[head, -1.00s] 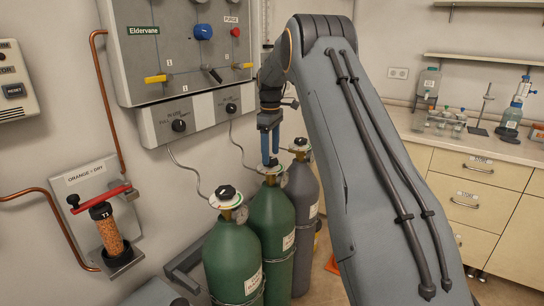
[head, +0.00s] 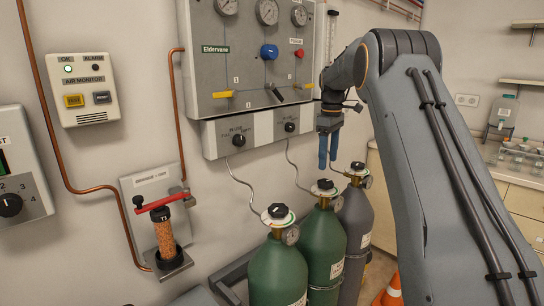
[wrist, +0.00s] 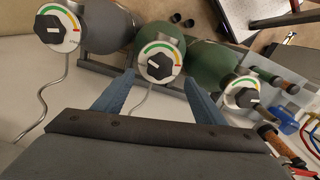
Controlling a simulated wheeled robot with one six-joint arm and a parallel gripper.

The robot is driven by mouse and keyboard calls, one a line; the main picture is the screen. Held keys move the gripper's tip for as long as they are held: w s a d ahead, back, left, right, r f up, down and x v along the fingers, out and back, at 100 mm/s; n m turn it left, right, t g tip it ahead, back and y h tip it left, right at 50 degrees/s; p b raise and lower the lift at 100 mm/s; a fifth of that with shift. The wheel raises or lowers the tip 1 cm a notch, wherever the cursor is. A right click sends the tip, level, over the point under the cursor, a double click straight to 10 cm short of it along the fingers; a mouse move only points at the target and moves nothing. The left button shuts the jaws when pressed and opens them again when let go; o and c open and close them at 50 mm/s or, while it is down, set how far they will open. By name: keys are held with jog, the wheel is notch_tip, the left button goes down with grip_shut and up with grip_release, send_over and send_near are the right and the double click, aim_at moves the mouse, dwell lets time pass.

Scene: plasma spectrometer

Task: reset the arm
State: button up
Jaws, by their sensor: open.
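My gripper (head: 329,150) hangs from my raised arm in the head view, its two blue fingers pointing down above the middle green gas cylinder (head: 325,245). In the wrist view my gripper (wrist: 158,88) has its fingers spread apart with nothing held between them. The black valve knob (wrist: 155,66) with its coloured dial shows beyond and between the fingertips. The fingers look apart from the knob.
A second green cylinder (head: 278,272) and a grey cylinder (head: 357,218) flank the middle one. The gas panel (head: 250,55) is on the wall behind. An orange cone (head: 393,290) stands on the floor. A counter (head: 510,168) is at right.

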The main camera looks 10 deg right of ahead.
jog(key=s+a+f+m, duration=0.3)
jog(key=s+a+f, duration=0.1)
jog(key=s, duration=0.9)
jog(key=s+a+f+m, duration=0.3)
jog(key=s+a+f, duration=0.2)
jog(key=s, duration=0.9)
jog(key=s+a+f+m, duration=0.3)
jog(key=s+a+f, duration=0.2)
jog(key=s, duration=0.8)
jog(key=shift+s+a+t, duration=0.3)
jog(key=shift+a, duration=0.65)
jog(key=shift+d, duration=0.1)
